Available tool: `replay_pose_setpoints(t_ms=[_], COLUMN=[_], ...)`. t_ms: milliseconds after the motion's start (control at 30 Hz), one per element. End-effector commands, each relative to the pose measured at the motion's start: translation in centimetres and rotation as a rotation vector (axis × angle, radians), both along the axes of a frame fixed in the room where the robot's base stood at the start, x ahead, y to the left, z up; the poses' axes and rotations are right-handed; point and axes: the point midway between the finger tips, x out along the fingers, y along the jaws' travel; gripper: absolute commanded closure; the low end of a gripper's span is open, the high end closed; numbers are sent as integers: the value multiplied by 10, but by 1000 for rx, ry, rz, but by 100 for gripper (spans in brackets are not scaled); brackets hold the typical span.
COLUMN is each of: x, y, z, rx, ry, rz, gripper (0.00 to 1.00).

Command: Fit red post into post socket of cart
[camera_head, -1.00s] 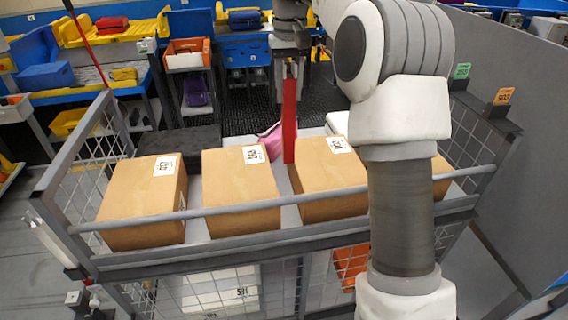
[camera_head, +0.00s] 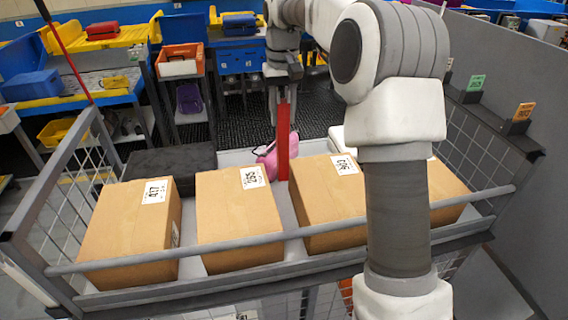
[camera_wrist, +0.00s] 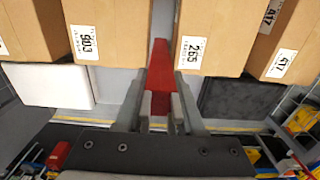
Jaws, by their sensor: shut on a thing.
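The red post (camera_head: 283,150) hangs upright in my gripper (camera_head: 283,105), its lower end at the far side of the boxes on the cart (camera_head: 290,236). In the wrist view my gripper (camera_wrist: 160,108) is shut on the red post (camera_wrist: 158,72), which points between two boxes. The cart has grey rails and mesh sides. A thin red pole (camera_head: 62,50) rises, slightly leaning, above the cart's far left corner. I cannot make out the post socket; my arm hides part of the cart's right side.
Several cardboard boxes (camera_head: 238,210) stand in a row on the cart. A pink bag (camera_head: 268,160) and a dark box (camera_head: 170,162) lie behind them. Green (camera_head: 476,83) and orange (camera_head: 523,112) tags stand at the right by a grey wall. Shelves with bins are at the back.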

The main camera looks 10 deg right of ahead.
Motion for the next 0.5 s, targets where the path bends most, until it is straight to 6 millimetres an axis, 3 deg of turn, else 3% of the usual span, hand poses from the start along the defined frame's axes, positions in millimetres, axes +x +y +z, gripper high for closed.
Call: replay_pose_setpoints(t_ms=[200,500], x=[-1,0], y=[-1,0], z=[-54,-85], rx=[1,0], ry=[3,0], rz=[-2,-1], gripper=[100,100])
